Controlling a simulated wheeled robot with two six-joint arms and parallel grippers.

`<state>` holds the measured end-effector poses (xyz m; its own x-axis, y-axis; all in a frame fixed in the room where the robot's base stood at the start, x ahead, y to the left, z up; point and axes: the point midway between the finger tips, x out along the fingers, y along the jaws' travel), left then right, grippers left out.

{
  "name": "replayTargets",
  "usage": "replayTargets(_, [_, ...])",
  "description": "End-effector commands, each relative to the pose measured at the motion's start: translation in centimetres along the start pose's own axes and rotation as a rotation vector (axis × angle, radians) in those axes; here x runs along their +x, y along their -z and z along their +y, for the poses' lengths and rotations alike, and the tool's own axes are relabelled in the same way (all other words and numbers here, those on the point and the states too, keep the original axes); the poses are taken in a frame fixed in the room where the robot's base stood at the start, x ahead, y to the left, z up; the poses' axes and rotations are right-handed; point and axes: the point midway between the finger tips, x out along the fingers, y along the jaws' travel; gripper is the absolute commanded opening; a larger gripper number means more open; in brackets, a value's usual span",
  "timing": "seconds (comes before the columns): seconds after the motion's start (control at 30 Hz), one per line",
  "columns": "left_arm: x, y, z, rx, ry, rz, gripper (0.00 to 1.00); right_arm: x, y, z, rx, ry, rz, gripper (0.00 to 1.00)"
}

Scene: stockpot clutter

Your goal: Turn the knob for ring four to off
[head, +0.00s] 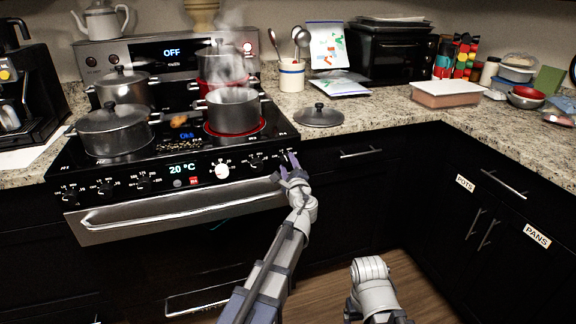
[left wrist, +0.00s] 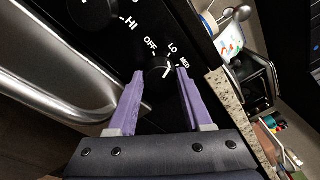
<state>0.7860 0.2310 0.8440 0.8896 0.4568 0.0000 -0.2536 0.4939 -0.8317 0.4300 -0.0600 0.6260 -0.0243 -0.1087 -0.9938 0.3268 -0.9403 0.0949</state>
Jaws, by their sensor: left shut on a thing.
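The black stove knob (left wrist: 160,67) sits between the purple fingertips of my left gripper (left wrist: 159,75) in the left wrist view. OFF, LO and MED are printed around it. A pale mark on the knob seems to lie on its MED side, but it is too small to read surely. In the head view my left gripper (head: 290,163) is at the right end of the stove's front panel (head: 165,185), shut on this knob and hiding most of it. Which ring the knob serves is not readable. My right arm shows at the bottom, its gripper out of view.
A steaming pot (head: 233,112) stands on a red-glowing front right ring (head: 262,127). Another lidded pot (head: 112,131) stands front left. More knobs (head: 256,161) line the panel above the oven handle (head: 180,205). A loose lid (head: 318,117) lies on the counter at right.

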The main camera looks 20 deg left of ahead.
Motion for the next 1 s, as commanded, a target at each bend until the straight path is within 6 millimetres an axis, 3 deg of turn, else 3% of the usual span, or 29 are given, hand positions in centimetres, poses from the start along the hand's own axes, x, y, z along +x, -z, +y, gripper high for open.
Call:
replayTargets(0.1, [0.0,0.0,0.0,0.000,0.000,0.000,0.00,0.0,0.0,0.0,0.000,0.000,0.000,0.81])
replayTargets(0.47, [0.0,0.1,0.1,-0.072,0.007,-0.005,0.00,0.3,0.0,0.0,0.000,0.000,0.000,0.81])
replayTargets(1.0, [0.0,0.2,0.3,-0.501,0.049,-0.034,0.00,1.6,0.1,-0.1,-0.001,-0.002,0.000,0.81])
